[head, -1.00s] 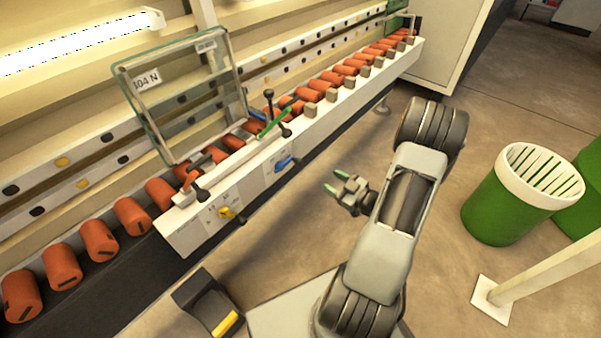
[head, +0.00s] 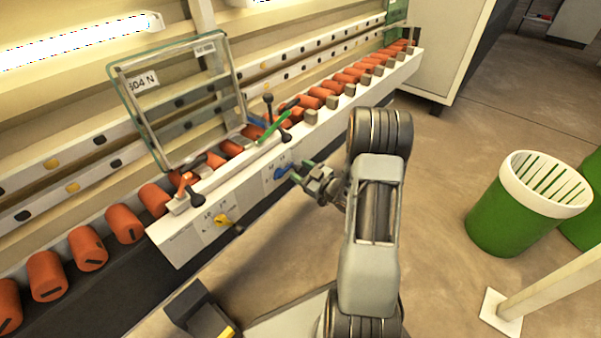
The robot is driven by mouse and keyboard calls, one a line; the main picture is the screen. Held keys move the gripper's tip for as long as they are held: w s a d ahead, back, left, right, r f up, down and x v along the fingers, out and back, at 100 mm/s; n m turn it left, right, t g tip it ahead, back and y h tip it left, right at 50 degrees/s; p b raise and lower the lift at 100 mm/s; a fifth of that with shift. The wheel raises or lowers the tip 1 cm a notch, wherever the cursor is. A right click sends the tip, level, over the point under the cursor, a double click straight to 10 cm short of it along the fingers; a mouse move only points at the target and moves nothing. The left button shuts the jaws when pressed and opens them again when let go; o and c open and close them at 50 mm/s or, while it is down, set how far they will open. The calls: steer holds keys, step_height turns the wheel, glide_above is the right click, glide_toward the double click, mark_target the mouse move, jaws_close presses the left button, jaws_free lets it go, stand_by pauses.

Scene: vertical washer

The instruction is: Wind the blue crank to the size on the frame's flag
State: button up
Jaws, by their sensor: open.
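The blue crank (head: 282,172) sits on the front face of the white machine rail (head: 250,184), beside small printed marks too small to read. A clear glass frame (head: 137,108) stands tilted up behind the rail. A white flag (head: 143,83) on it reads "504 N", its first character unclear. A second, smaller label (head: 205,48) at the frame's top right is unreadable.
A yellow knob (head: 222,220) is on the same face, lower left. Black-knobbed levers (head: 268,110) and a green bar (head: 273,127) rise from the rail. Orange rollers (head: 124,223) line the machine. A green bin (head: 515,215) stands at right; the floor between is clear.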

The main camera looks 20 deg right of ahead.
steer(key=shift+w+a, duration=0.1)
steer(key=shift+w, duration=0.15)
steer(key=shift+c, duration=0.3)
steer(key=c, duration=0.9)
steer(key=shift+o, duration=0.2)
steer(key=shift+f+m, duration=0.1)
steer(key=shift+m, duration=0.2)
steer(key=f+m+p, duration=0.1)
steer(key=m, duration=0.1)
steer(key=shift+s+a+f+m, duration=0.1)
steer(key=shift+m, duration=0.2)
steer(key=shift+s+a+f+m+p, duration=0.2)
steer(key=shift+a+f+m+p, duration=0.3)
steer(key=shift+m, duration=0.95)
steer(key=shift+s+a+f+m+p, duration=0.2)
steer(key=shift+f+m+p, duration=0.35)
steer(key=shift+m, duration=0.95)
steer(key=shift+s+a+f+m+p, duration=0.15)
steer(key=shift+a+f+m+p, duration=0.35)
steer(key=shift+m, duration=0.95)
steer(key=shift+f, duration=0.1)
